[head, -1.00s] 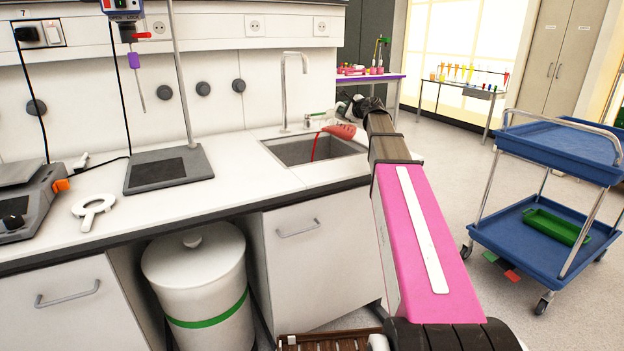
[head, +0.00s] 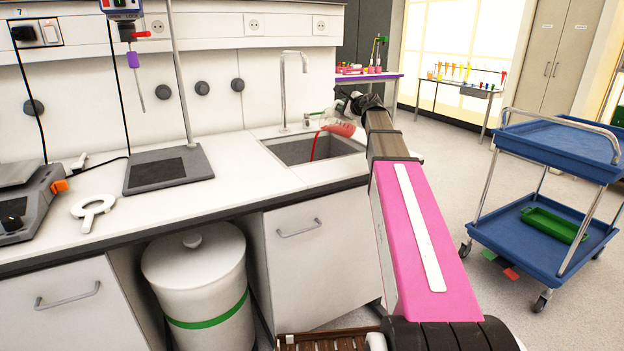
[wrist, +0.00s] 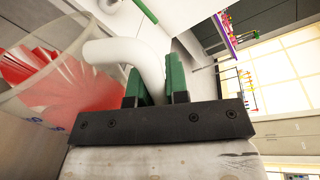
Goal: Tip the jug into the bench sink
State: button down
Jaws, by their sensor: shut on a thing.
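The jug (head: 342,130) is clear with red liquid in it and is tipped over the right part of the bench sink (head: 283,151). A thin red stream falls from its lip at the left into the sink. In the wrist view the jug (wrist: 62,78) shows at the left with red liquid inside, and its white handle (wrist: 122,50) runs between the green finger pads. My gripper (wrist: 156,86) is shut on that handle. In the head view my pink arm reaches up to the sink, and the gripper is small and partly hidden there.
A faucet (head: 284,90) rises behind the sink. A stand with a dark base plate (head: 168,170) and a white ring-shaped thing (head: 92,210) are on the bench to the left. A blue cart (head: 535,235) stands on the floor at the right.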

jog(key=shift+s+a+r+n+p, duration=0.2)
jog(key=shift+a+r+n+p, duration=0.25)
jog(key=shift+a+r+n, duration=0.25)
dwell(1.3)
